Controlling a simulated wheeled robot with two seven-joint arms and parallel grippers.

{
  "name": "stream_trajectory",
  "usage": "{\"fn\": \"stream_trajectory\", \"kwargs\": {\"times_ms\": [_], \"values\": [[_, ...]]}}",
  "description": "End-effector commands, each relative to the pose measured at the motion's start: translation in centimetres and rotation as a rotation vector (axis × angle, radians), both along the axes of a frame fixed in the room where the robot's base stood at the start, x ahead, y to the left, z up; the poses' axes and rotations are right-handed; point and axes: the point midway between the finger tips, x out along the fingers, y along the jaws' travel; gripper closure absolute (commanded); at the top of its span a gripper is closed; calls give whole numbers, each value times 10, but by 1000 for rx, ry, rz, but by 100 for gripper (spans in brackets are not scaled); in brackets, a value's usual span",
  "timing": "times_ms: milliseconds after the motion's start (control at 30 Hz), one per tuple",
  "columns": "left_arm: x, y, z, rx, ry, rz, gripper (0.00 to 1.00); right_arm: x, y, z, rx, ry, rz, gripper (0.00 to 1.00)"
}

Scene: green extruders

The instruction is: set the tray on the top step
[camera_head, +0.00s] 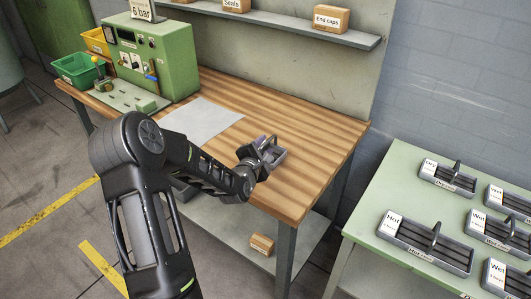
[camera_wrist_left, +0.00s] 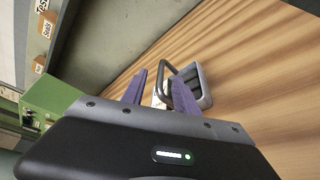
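A small dark grey tray (camera_head: 273,160) with an upright loop handle sits at the wooden bench, partly covered by my left gripper. In the left wrist view the tray (camera_wrist_left: 205,88) shows just beyond the fingers, its rim and handle partly hidden. My left gripper (camera_head: 258,153) is at the tray. In the wrist view its two purple fingers (camera_wrist_left: 160,88) stand apart, with part of the tray between them; I see no clear grip. No stepped stand shows, so the top step is not in view. My right gripper is not in view.
The wooden bench (camera_head: 315,135) carries a grey sheet (camera_head: 203,121) and a green machine (camera_head: 160,55). A shelf (camera_head: 285,23) with boxes runs behind. A pale green table (camera_head: 372,205) at right holds several labelled handled trays. A small box (camera_head: 262,244) lies on the lower shelf.

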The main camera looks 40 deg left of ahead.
Motion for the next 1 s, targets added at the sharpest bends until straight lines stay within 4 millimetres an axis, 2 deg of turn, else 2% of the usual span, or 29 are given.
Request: {"fn": "stream_trajectory", "kwargs": {"times_ms": [167,300,467,1000], "values": [[11,3,-1,-2,1,-1,64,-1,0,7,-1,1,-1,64],[29,8,-6,-3,1,-1,64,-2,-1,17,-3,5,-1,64],[46,14,-11,-1,0,-1,64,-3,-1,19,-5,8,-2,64],[48,15,-13,0,0,0,64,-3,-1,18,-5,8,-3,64]]}}
